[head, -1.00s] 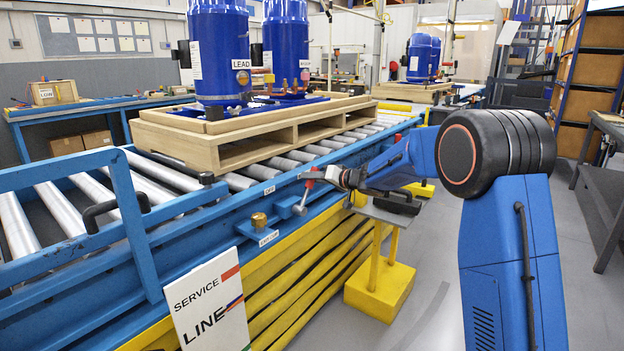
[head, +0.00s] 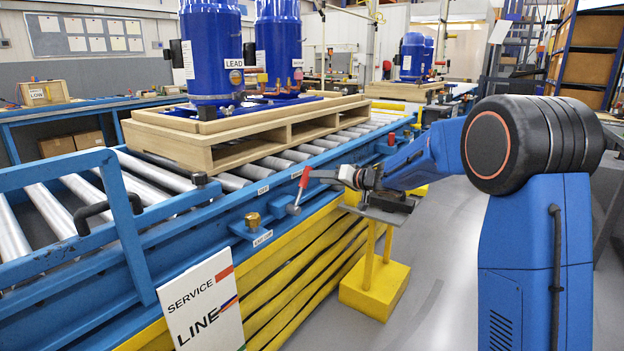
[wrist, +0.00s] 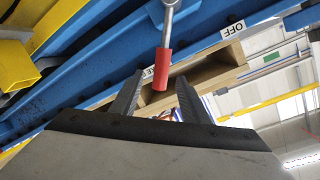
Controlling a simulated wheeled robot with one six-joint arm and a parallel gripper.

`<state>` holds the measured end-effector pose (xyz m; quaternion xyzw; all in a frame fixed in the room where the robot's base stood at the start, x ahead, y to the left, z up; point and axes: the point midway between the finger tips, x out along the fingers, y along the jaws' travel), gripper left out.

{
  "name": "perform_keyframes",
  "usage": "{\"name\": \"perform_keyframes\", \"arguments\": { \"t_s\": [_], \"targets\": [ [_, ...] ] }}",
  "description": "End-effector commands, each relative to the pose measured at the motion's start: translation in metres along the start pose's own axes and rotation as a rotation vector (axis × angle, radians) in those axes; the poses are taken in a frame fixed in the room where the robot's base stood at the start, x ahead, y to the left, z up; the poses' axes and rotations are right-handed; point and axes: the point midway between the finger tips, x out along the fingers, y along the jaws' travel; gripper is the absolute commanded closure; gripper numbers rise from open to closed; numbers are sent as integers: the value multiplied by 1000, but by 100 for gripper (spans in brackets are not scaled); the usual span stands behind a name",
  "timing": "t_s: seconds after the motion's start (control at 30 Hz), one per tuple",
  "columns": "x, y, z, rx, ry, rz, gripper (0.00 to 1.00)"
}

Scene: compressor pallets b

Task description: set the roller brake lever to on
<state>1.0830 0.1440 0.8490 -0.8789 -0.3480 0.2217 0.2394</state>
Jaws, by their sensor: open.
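The roller brake lever (head: 303,183) is on the blue side rail of the conveyor. It has a metal arm and a red grip, and in the head view it points up, tilted slightly right from its pivot. My gripper (head: 335,176) is just right of the red grip. In the wrist view the red grip (wrist: 162,68) lies between the two open fingers of my gripper (wrist: 158,88), with gaps on both sides. A second label (wrist: 149,72) is partly hidden behind the grip and unreadable.
Blue compressors (head: 213,50) stand on a wooden pallet (head: 200,150) on the rollers. A brass knob (head: 252,220) sits on the rail left of the lever. A yellow stand (head: 375,290) is below my gripper. Floor to the right is open.

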Motion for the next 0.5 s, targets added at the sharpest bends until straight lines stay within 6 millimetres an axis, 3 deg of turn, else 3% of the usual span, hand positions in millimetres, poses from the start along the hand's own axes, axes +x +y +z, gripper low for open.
{"name": "perform_keyframes", "arguments": {
  "t_s": [0.3,0.5],
  "targets": [
    [-64,0,-1,-1,1,2,58],
    [-89,1,0,1,1,2,58]
  ]
}}
